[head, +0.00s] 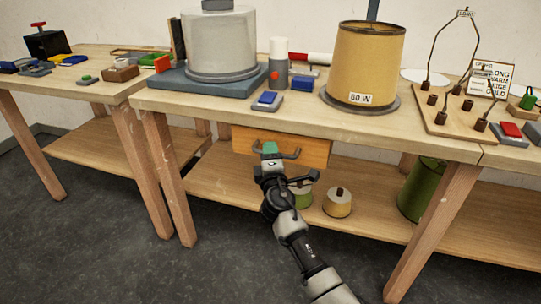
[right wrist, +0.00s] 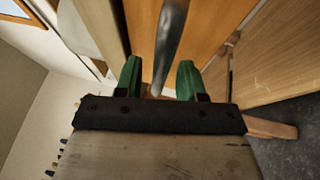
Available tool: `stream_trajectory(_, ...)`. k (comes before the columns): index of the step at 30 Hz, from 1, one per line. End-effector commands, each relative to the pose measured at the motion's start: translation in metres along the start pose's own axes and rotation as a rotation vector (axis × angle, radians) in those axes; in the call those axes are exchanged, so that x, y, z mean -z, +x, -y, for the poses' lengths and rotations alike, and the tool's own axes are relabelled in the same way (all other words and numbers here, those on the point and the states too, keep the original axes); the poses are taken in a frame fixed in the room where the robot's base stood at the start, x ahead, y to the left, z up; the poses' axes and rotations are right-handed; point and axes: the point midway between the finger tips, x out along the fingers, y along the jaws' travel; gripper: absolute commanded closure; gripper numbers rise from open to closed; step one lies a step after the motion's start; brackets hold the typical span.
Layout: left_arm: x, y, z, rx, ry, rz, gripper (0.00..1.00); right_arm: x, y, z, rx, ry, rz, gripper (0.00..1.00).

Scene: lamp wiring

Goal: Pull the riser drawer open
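The riser drawer (head: 312,150) is an orange-brown wooden front under the edge of the middle table. It looks shut in the head view. Its dark bar handle (head: 291,155) runs across the front and is partly hidden by my right gripper (head: 269,149). In the right wrist view the grey metal handle (right wrist: 171,38) passes between the two green fingertips of my right gripper (right wrist: 160,80). The fingers are apart, with a gap visible beside the bar. The drawer front (right wrist: 215,30) is just beyond them. My left gripper is not in view.
The tabletop (head: 425,140) above carries a grey-white lampshade (head: 220,45), a tan 60 W shade (head: 365,60) and a wired board (head: 465,118). A lower shelf (head: 230,188) holds small pots (head: 338,205) and a green shade (head: 420,190). Table legs (head: 168,175) flank the open floor.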

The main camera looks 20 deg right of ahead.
Motion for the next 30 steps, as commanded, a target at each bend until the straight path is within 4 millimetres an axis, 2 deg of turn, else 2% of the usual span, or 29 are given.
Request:
stream_trajectory(11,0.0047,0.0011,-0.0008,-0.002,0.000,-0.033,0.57,-0.0002,0.0061,-0.0001,0.000,0.000,0.000,0.61)
stream_trajectory(18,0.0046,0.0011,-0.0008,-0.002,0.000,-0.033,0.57,-0.0002,0.0060,0.0000,0.001,0.000,0.000,0.98)
stream_trajectory(19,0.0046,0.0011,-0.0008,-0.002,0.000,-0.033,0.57,-0.0002,0.0059,0.0000,0.001,0.000,0.000,1.00)
stream_trajectory(30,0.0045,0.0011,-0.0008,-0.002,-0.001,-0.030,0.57,0.0008,0.0039,0.0000,0.001,0.001,0.000,1.00)
